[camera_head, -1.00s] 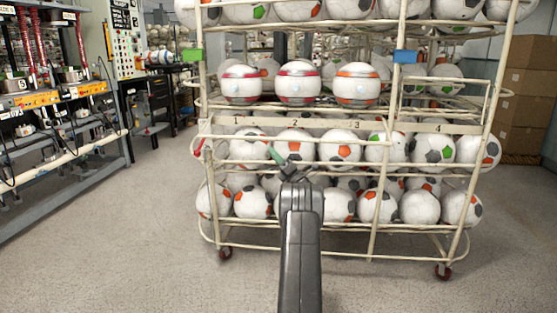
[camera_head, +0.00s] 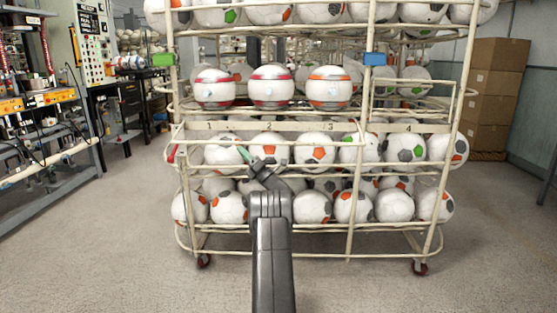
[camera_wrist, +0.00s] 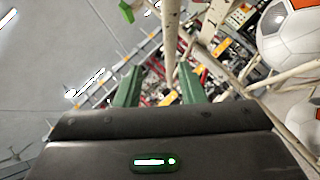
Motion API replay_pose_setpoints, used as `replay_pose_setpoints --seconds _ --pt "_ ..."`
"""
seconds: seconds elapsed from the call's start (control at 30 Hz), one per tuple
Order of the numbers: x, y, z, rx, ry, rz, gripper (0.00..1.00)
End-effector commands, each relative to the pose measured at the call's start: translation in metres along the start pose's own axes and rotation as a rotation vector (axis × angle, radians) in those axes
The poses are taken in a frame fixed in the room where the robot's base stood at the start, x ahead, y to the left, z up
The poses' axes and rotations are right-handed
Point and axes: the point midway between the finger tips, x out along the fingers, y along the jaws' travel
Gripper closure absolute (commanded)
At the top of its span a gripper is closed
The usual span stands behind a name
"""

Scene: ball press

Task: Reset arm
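My arm (camera_head: 272,265) reaches up from the bottom edge, bent at the wrist. Three striped balls, the left one red-banded (camera_head: 214,89), the middle one red-banded (camera_head: 271,87) and the right one orange-banded (camera_head: 329,87), sit in a row on the rack's upper shelf.
Soccer balls (camera_head: 405,147) fill the other rack levels. A green tag (camera_head: 163,60) and a blue tag (camera_head: 375,59) are on the posts. A workbench (camera_head: 40,120) stands left and cardboard boxes (camera_head: 495,90) right. Open floor (camera_head: 130,260) lies in front.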

Motion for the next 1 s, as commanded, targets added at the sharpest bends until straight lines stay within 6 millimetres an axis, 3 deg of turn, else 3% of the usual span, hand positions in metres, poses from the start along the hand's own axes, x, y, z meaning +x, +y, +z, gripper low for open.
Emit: replay_pose_setpoints --seconds 0.5,1.0 --pt "0.065 0.0 -0.001 -0.001 0.001 0.002 0.64" --pt "0.087 0.001 0.0 0.0 0.001 0.002 0.64"
